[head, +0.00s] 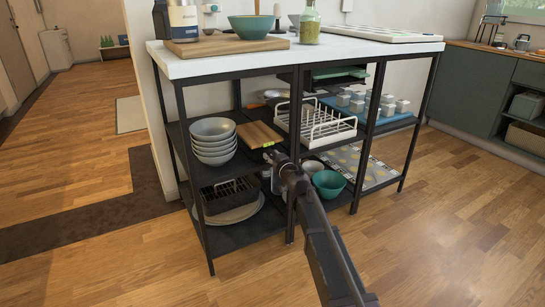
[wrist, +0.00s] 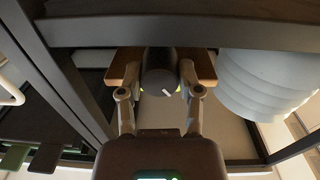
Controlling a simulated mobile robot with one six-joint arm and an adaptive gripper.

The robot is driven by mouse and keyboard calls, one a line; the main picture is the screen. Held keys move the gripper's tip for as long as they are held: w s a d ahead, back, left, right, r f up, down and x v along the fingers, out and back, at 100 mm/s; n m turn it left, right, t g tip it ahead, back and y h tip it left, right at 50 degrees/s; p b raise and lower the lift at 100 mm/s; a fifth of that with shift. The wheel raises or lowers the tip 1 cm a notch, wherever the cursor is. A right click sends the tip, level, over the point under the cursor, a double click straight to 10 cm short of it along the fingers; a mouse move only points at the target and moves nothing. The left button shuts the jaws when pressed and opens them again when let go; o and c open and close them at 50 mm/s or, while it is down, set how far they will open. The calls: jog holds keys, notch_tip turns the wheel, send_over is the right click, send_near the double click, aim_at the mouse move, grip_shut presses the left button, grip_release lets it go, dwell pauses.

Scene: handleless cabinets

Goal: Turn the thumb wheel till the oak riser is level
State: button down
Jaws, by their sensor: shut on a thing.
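The oak riser (head: 258,134) is a brown wooden board on the middle shelf, beside the stacked bowls. In the wrist view the oak riser (wrist: 205,68) shows on both sides of a dark round thumb wheel (wrist: 158,70). The wheel has a small white mark on its face. My gripper (head: 270,156) reaches in at the riser's front edge. In the wrist view my gripper (wrist: 159,90) is shut on the thumb wheel, one finger at each side. In the head view my gripper hides the wheel. I cannot tell whether the riser is tilted.
Stacked bowls (head: 211,140) stand close to the left of the riser. A white wire rack (head: 318,124) is to its right. Dark shelf posts (head: 293,150) frame the bay. A black roasting tin (head: 230,194) and a teal bowl (head: 329,183) are below. Floor in front is clear.

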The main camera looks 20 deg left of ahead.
jog(key=shift+a+m, duration=0.1)
jog(key=shift+m, duration=0.7)
jog(key=shift+a+m, duration=0.1)
jog(key=shift+m, duration=2.7)
jog(key=shift+c, duration=1.3)
grip_release()
jog(key=shift+d, duration=0.2)
